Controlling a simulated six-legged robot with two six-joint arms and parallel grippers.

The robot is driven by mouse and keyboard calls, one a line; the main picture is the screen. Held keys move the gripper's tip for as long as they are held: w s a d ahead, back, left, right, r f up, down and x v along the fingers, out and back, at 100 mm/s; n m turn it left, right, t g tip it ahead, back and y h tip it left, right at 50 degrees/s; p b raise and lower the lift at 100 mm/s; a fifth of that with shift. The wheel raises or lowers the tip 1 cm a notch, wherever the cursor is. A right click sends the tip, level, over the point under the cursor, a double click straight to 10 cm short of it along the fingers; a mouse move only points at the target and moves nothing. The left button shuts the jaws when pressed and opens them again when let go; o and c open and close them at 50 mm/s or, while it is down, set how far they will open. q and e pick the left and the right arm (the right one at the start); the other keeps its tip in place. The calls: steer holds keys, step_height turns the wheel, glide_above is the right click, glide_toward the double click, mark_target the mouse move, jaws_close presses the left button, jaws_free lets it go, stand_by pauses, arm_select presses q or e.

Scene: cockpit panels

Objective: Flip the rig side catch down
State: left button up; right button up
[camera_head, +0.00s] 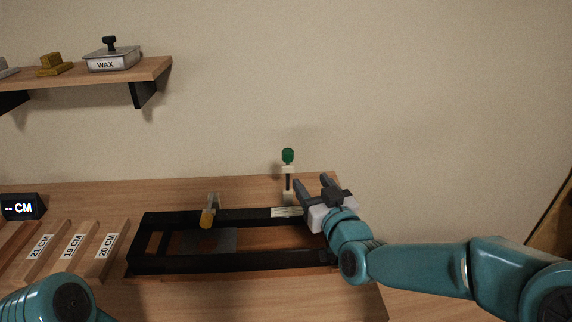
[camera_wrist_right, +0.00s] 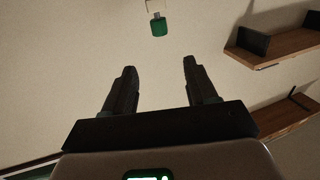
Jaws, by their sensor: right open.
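The rig (camera_head: 185,262) is a long black frame lying on the wooden table. Its side catch (camera_head: 288,157) appears to be the upright lever with a green knob at the rig's far right side. In the right wrist view the green knob (camera_wrist_right: 158,27) is beyond the fingertips, roughly centred between them, apart from both. My right gripper (camera_head: 312,183) is open and empty, just right of the lever, and its fingers also show in the wrist view (camera_wrist_right: 160,67). A link of my left arm shows at the bottom left; its gripper is out of view.
Labelled wooden blocks (camera_head: 73,246) and a black CM display (camera_head: 22,207) lie left of the rig. A wall shelf (camera_head: 120,76) holds a WAX tin (camera_head: 111,62). The wall right of the catch is bare.

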mark_target(290, 155)
steer(key=p+x, duration=0.1)
steer(key=x, duration=0.4)
steer(key=p+x, duration=0.1)
steer(key=x, duration=0.4)
steer(key=p+x, duration=0.1)
steer(key=x, duration=0.5)
steer(key=shift+s+f, duration=0.1)
steer(key=shift+f, duration=0.25)
arm_select(q)
steer(key=r, duration=0.2)
steer(key=shift+s+r, duration=0.2)
steer(key=shift+r, duration=0.15)
